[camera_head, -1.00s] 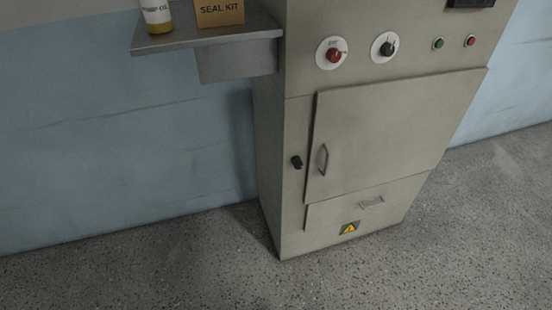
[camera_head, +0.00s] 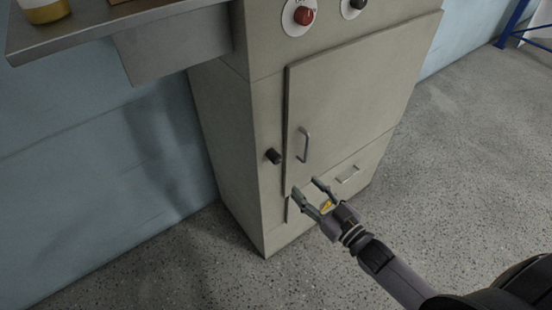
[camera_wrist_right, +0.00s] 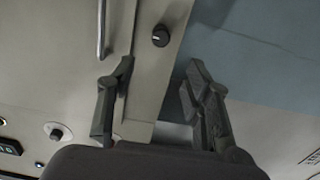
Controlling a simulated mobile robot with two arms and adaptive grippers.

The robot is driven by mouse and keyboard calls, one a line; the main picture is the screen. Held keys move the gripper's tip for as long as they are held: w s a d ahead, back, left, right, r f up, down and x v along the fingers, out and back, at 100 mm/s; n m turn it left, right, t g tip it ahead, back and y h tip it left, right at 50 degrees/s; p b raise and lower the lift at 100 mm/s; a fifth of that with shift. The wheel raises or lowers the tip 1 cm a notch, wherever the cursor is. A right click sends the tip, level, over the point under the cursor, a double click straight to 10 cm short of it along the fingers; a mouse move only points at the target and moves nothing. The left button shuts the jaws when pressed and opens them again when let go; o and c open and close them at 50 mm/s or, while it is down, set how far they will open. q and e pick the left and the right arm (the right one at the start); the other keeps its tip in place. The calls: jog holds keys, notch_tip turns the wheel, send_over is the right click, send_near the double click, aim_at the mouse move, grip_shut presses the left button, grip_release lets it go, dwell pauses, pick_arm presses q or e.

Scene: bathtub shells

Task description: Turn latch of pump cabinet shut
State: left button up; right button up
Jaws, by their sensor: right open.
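The pump cabinet (camera_head: 340,90) is a beige metal cabinet with a large door that looks closed or nearly so. Its latch (camera_head: 273,156) is a small black knob on the front frame, left of the door; it also shows in the right wrist view (camera_wrist_right: 160,36). A curved door handle (camera_head: 304,145) is on the door's left side. My right gripper (camera_head: 305,188) is open and empty, in front of the cabinet, below and right of the latch. In the right wrist view the latch lies beyond and between the fingertips, apart from them. My left gripper is not in view.
A metal shelf (camera_head: 180,25) juts out at the upper left, with a yellow-labelled container (camera_head: 45,10) on it. A red knob (camera_head: 304,15) is above the door. A small drawer handle (camera_head: 347,175) is below it. The floor (camera_head: 460,130) at right is clear.

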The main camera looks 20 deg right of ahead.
aim_at(278, 161)
jog(key=x, duration=1.3)
jog(key=shift+w+f, duration=0.1)
jog(key=shift+c, duration=0.2)
grip_shut()
